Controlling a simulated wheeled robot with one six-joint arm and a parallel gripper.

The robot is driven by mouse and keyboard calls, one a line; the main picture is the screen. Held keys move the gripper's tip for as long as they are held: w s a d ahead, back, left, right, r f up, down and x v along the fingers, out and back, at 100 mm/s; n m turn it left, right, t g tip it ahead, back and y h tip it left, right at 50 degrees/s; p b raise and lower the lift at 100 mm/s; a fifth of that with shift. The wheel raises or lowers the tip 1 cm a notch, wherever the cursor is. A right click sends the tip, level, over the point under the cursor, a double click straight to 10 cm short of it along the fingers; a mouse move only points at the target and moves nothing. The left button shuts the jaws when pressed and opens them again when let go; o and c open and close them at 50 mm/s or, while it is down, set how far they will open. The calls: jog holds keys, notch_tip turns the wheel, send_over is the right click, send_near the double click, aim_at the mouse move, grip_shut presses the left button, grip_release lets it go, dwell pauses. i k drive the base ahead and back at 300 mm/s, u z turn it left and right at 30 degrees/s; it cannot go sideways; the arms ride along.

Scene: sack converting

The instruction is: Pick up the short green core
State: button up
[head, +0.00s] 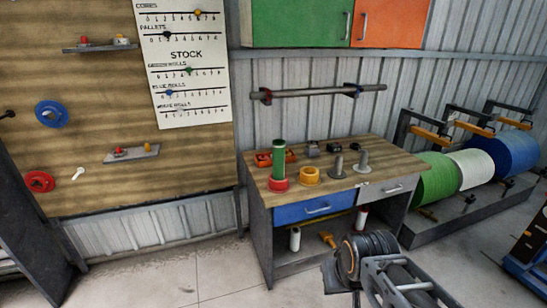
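A green core (279,157) stands upright on the wooden top of the workbench (334,153), toward its left end. Its foot is at a red ring-shaped piece (278,184); I cannot tell whether it sits inside or behind it. No second green core shows for comparing length. My arm's end, with my gripper (345,264), is low at the bottom right, in front of the bench and well apart from the core. The fingers cannot be made out clearly, and nothing held is visible.
White cores (295,239) stand on the lower shelf. A bar (320,92) hangs above. Large green (437,178), white and blue rolls are at right. Floor at left is clear.

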aim_at(279, 145)
jog(key=u, duration=0.5)
jog(key=i, duration=1.35)
jog(key=u, duration=0.75)
